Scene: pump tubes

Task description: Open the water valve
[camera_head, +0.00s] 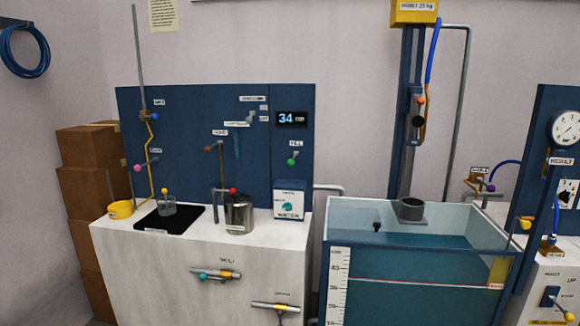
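A box (299,213) on the bench's right end bears a small dial and what reads as WATER; whether this is the water valve I cannot tell. My gripper is not in view.
A white bench (140,262) carries a black mat (185,217), a yellow ring (120,210) and a metal pot (238,214). A water tank (410,285) stands right of it, with a hoist column (408,130) behind. Cardboard boxes (88,190) are stacked at left.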

